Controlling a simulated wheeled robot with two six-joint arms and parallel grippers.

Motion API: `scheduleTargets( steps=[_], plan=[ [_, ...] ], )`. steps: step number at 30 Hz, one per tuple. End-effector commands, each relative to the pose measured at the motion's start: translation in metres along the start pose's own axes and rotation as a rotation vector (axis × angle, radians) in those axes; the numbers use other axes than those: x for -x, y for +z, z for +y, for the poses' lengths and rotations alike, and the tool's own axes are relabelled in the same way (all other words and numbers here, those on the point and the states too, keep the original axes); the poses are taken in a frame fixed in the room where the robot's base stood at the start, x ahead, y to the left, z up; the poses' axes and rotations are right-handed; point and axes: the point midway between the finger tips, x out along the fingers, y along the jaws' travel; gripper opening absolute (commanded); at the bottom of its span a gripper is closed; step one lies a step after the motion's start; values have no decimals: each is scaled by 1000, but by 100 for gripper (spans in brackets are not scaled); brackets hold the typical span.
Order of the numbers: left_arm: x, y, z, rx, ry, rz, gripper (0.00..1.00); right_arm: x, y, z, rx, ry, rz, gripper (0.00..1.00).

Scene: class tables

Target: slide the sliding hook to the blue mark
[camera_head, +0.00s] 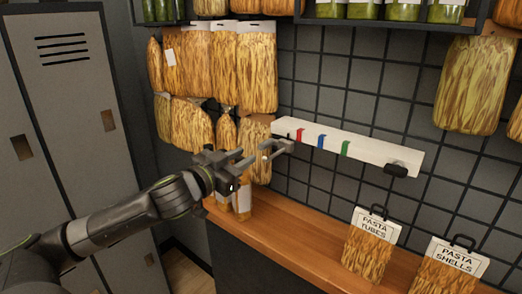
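A long white rail (365,150) is fixed to the dark tiled wall. It has a red mark (299,135), a blue mark (321,141) and a green mark (345,148) on its front, from left to right. A black sliding hook (398,170) sits at the right end of the rail, well right of the green mark. My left gripper (275,150) is open, with nothing seen between its fingers. It is at the rail's left end, left of the red mark; I cannot tell whether it touches the rail. My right gripper is not in view.
A wooden counter (300,232) runs below the rail. Bags labelled pasta tubes (367,245) and pasta shells (450,268) stand at the right. Pasta bags (256,70) hang at the upper left and right. Grey lockers (75,100) stand at the left.

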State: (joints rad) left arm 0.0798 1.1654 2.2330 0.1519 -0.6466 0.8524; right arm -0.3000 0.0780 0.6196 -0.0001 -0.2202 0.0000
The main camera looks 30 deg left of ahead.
Motion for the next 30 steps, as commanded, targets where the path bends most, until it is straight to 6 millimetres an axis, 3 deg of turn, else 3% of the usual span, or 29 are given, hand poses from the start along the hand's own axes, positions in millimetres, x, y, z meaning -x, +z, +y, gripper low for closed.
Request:
scheduleTargets(
  steps=[18, 30],
  plan=[
    [-69, -2, 1, 3, 3, 1, 27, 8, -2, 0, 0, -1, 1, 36],
    [-77, 0, 2, -2, 4, 0, 27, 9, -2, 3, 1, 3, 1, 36]
  ],
)
